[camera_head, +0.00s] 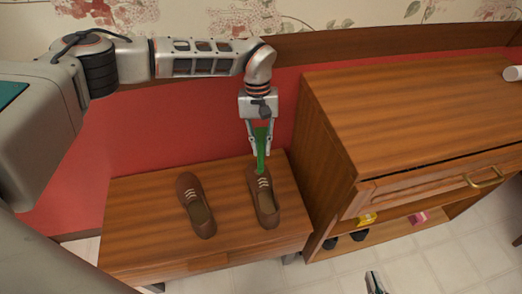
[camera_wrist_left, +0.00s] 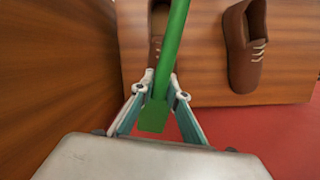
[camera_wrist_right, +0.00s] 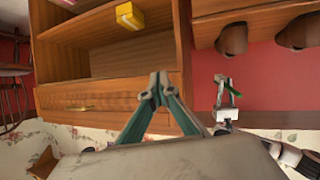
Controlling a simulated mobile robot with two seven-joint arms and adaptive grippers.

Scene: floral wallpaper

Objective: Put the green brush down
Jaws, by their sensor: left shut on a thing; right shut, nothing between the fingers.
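The green brush (camera_head: 262,148) is held by my left gripper (camera_head: 260,152), which points down over the right-hand shoe on the bench. In the left wrist view the brush handle (camera_wrist_left: 171,50) runs between the closed fingers (camera_wrist_left: 162,88). The brush's lower end reaches the top of the brown right shoe (camera_head: 263,199) in the head view; I cannot tell whether they touch. A brown left shoe (camera_head: 195,204) stands beside it. My right gripper (camera_wrist_right: 159,82) is shut and empty; its tip (camera_head: 374,282) shows at the bottom of the head view.
The low wooden bench (camera_head: 140,215) carries both shoes and has bare wood on its left. A taller wooden cabinet (camera_head: 400,100) stands close to its right. A yellow box (camera_head: 366,219) and a pink item (camera_head: 420,217) lie on the cabinet's lower shelf. A white roll (camera_head: 513,73) lies on top.

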